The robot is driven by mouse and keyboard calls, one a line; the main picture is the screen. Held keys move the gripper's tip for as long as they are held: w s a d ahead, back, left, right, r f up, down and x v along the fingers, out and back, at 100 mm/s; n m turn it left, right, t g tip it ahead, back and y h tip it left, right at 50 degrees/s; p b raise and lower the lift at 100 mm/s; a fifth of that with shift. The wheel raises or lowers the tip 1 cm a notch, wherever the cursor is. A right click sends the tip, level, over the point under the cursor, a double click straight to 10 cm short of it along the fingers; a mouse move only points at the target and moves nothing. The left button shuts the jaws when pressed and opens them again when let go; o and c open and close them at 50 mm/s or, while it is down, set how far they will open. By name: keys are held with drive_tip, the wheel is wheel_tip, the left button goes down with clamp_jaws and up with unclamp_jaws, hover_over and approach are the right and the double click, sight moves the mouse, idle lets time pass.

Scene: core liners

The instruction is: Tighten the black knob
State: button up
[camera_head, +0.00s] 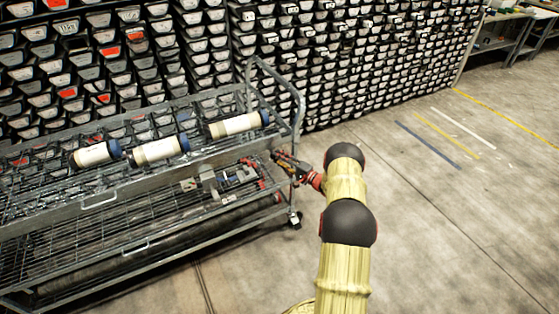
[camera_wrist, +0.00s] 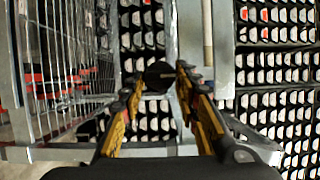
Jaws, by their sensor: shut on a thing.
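The black knob (camera_wrist: 158,76) is a dark round shape between the fingertips in the wrist view, in front of a grey metal upright of the cart. My gripper (camera_wrist: 160,84) has its yellow and black fingers shut on the knob from both sides. In the head view my gripper (camera_head: 284,160) is at the right end of the cart (camera_head: 150,165), by its frame. The knob is too small and covered by the fingers to make out there.
Several white cylinders with blue caps, one of them (camera_head: 235,125) near the gripper, lie on the cart's upper shelf. Tools (camera_head: 215,182) lie on the wire shelf below. Racks of bins (camera_head: 340,60) stand behind. The floor (camera_head: 450,220) to the right is clear.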

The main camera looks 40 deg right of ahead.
drive_tip(key=shift+d, duration=0.1)
drive_tip(key=o, duration=1.2)
drive_tip(key=shift+c, duration=0.2)
drive_tip(key=s+d, duration=0.1)
drive_tip(key=s, duration=1.1)
drive_tip(key=shift+d, duration=0.4)
drive_tip(key=shift+f, duration=0.1)
